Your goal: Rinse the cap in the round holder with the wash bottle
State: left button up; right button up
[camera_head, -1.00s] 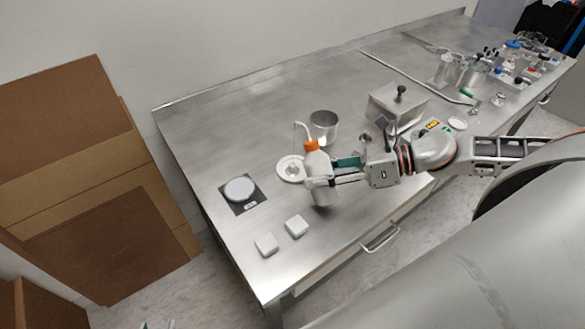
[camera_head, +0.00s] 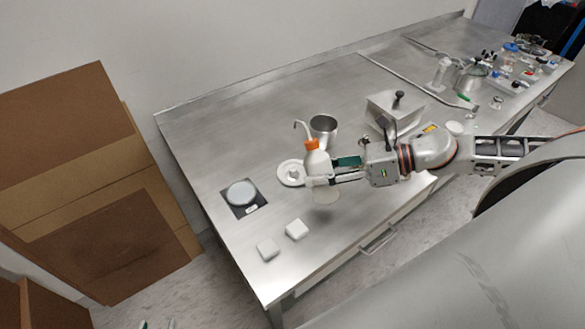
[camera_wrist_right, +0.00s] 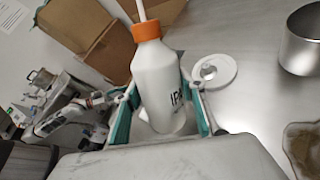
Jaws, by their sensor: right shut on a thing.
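The wash bottle (camera_head: 316,160) is white with an orange top and a bent spout; the right wrist view (camera_wrist_right: 158,85) shows "IP" lettering on its side. My right gripper (camera_head: 334,178) is shut on its body and holds it over the bench near the front edge. The round holder (camera_head: 283,180) is a white disc on the bench, just left of the bottle. A small pale cap (camera_head: 293,174) sits at its middle; it also shows in the right wrist view (camera_wrist_right: 208,72). Of my left gripper (camera_head: 157,325), only two separated tips show at the bottom edge.
A black scale with a round pan (camera_head: 241,192) lies left of the holder. Two white blocks (camera_head: 296,229) (camera_head: 267,249) lie near the front. A metal beaker (camera_head: 323,128) stands behind the bottle, and a metal box (camera_head: 395,110) stands to the right. Glassware crowds the far right.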

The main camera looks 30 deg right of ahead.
aim_at(326, 160)
jog(key=shift+r, duration=1.85)
pick_arm(q)
jog(key=shift+s+f, duration=0.1)
pick_arm(e)
jog(key=shift+a+r, duration=0.1)
jog(key=shift+r, duration=0.1)
pick_arm(q)
jog(key=shift+s+a+f+y, duration=0.2)
jog(key=shift+s+a+f, duration=0.1)
jog(key=shift+a+f, duration=0.3)
jog(key=shift+s+a+f+y, duration=0.25)
jog(key=shift+a+f, duration=0.15)
jog(key=shift+f, duration=0.35)
pick_arm(e)
jog(key=shift+m+t, duration=0.3)
jog(key=shift+w+a+r, duration=0.75)
jog(key=shift+w+r, duration=0.05)
jog(key=shift+w, duration=0.15)
jog(key=shift+w+a+r, duration=0.75)
jog(key=shift+w+r, duration=0.05)
jog(key=shift+w, duration=0.1)
